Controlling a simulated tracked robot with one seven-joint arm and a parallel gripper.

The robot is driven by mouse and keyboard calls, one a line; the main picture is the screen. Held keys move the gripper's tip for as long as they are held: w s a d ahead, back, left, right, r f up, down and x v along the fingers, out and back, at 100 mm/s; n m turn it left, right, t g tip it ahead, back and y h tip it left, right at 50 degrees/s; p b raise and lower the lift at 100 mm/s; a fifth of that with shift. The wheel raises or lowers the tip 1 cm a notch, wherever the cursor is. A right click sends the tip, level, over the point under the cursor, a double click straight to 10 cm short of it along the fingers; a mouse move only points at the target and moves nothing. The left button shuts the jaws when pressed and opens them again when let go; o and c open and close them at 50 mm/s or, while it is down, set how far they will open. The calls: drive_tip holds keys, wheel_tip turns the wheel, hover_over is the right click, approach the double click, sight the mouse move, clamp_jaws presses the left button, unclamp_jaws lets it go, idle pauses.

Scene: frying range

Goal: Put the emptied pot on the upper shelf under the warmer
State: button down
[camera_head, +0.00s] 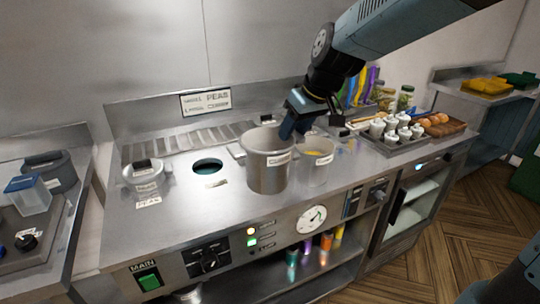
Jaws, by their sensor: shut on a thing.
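A large grey pot (268,172) with a pale label stands upright at the middle of the steel counter, or just above it; I cannot tell which. Its inside looks empty as far as it shows. My gripper (288,131) reaches down from the upper right to the pot's right rear rim and is shut on it; the fingertips are partly hidden. No part is clearly marked as the warmer.
A clear container (316,165) with yellow contents stands close to the pot's right. A tray of white jars (396,132) is at right. The counter's front left is clear.

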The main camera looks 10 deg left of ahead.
drive_tip(key=w+a+r+x, duration=0.1)
drive_tip(key=w+x, duration=0.1)
drive_tip(key=x, duration=1.1)
drive_tip(key=shift+w+r, duration=0.15)
drive_tip(key=shift+w, duration=0.2)
drive_tip(key=c, duration=0.6)
unclamp_jaws()
drive_tip(key=shift+o, duration=0.2)
